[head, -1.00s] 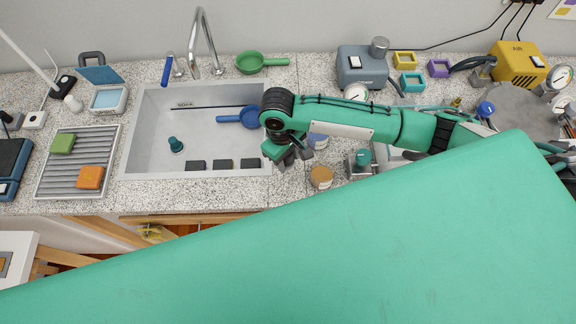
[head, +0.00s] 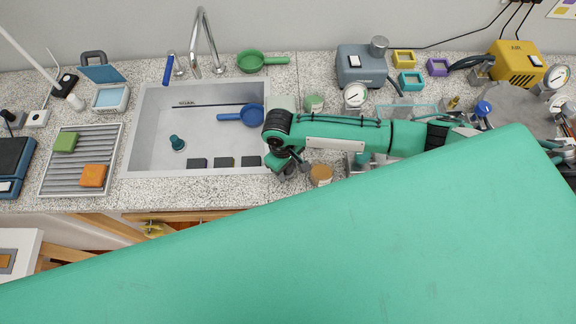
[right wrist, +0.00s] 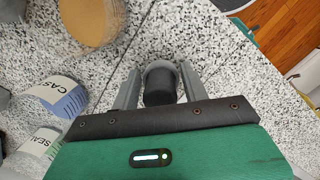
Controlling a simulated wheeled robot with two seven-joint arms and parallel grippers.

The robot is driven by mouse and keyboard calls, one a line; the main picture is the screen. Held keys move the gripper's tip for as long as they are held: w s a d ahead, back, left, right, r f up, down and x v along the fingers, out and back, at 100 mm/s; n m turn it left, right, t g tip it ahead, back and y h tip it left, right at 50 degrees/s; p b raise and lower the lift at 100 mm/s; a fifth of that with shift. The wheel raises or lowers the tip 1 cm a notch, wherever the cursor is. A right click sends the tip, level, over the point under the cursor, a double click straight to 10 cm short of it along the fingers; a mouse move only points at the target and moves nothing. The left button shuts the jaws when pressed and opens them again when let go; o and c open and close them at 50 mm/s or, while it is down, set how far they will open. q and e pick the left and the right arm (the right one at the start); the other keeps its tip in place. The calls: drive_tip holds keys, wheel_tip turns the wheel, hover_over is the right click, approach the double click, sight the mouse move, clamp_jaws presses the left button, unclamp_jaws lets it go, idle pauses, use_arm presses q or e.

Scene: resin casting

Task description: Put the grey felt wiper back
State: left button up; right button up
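The grey felt wiper (right wrist: 160,84) shows in the right wrist view as a short dark cylinder with a paler grey rim at its far end. It lies between the fingers of my right gripper (right wrist: 160,72), in line with them. The fingertips appear to meet its pale rim on both sides, with thin gaps beside the dark part. In the head view my right gripper (head: 287,166) is low over the counter, just right of the sink, and the wiper is hard to make out there. My left gripper is not in view.
An amber-lidded jar (head: 320,175) stands close to the right of my gripper. Labelled cups (right wrist: 62,97) stand to the left in the right wrist view. The sink (head: 150,135) holds a blue ladle (head: 250,114). Speckled counter (right wrist: 235,85) is clear right of the gripper.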

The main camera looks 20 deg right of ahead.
drive_tip(key=shift+o, duration=1.3)
drive_tip(key=r+b, duration=0.1)
drive_tip(key=r, duration=0.2)
drive_tip(key=w+r+b, duration=0.1)
drive_tip(key=r, duration=0.3)
drive_tip(key=a+r+b, duration=0.1)
drive_tip(key=r, duration=0.3)
drive_tip(key=shift+w+r, duration=0.2)
drive_tip(key=shift+w, duration=0.1)
drive_tip(key=shift+r, duration=0.4)
